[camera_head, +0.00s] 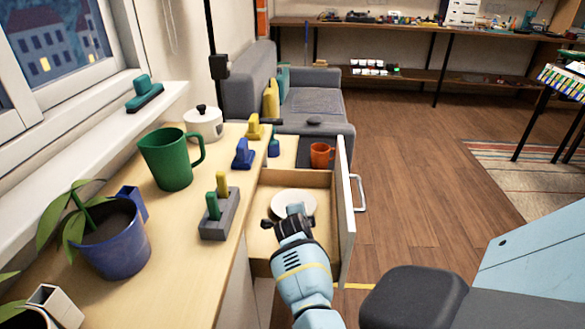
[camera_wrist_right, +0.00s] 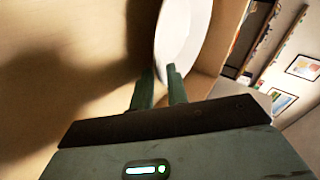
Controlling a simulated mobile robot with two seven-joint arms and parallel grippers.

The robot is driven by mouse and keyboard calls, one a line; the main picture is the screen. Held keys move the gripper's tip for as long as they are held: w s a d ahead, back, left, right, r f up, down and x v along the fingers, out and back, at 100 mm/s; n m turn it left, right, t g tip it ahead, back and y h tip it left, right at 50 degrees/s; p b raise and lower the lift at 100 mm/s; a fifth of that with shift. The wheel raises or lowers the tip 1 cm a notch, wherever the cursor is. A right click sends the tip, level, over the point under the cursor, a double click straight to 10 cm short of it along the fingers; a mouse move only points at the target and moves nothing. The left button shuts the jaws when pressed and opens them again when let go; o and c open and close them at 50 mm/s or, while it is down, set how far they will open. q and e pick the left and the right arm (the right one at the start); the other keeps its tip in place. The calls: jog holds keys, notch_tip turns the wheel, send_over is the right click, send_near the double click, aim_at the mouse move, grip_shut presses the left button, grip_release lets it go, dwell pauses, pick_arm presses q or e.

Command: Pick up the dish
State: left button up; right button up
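The white round dish (camera_head: 294,203) lies in the open wooden drawer (camera_head: 262,240). My right gripper (camera_head: 293,216) reaches down into the drawer at the near edge of the dish and covers part of it in the head view. In the right wrist view, the dish (camera_wrist_right: 187,35) stands beyond the two green fingers (camera_wrist_right: 160,76). Its rim runs in between the fingertips, and the gap between the fingers is narrow, so the gripper looks shut on the rim. The dish still appears down inside the drawer. My left gripper is not in view.
The drawer front (camera_head: 346,215) with its handle stands to the right of my arm. The counter at left holds a green mug (camera_head: 168,160), a grey block with pegs (camera_head: 220,214), a white pot (camera_head: 203,123) and a potted plant (camera_head: 113,245). An orange mug (camera_head: 320,155) stands behind the drawer.

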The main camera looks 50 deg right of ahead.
jog(key=shift+w+d+f, duration=0.1)
jog(key=shift+d+f, duration=0.1)
jog(key=shift+r, duration=0.1)
grip_shut()
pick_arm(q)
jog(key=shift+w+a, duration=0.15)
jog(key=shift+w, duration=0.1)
pick_arm(e)
jog(key=shift+r, duration=0.1)
jog(key=shift+w+r, duration=0.1)
jog(key=shift+r, duration=0.4)
pick_arm(q)
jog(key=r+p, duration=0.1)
jog(key=p, duration=0.1)
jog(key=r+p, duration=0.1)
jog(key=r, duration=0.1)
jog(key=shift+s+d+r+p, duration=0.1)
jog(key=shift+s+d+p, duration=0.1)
jog(key=shift+p, duration=0.2)
pick_arm(e)
notch_tip(320, 180, up, 27)
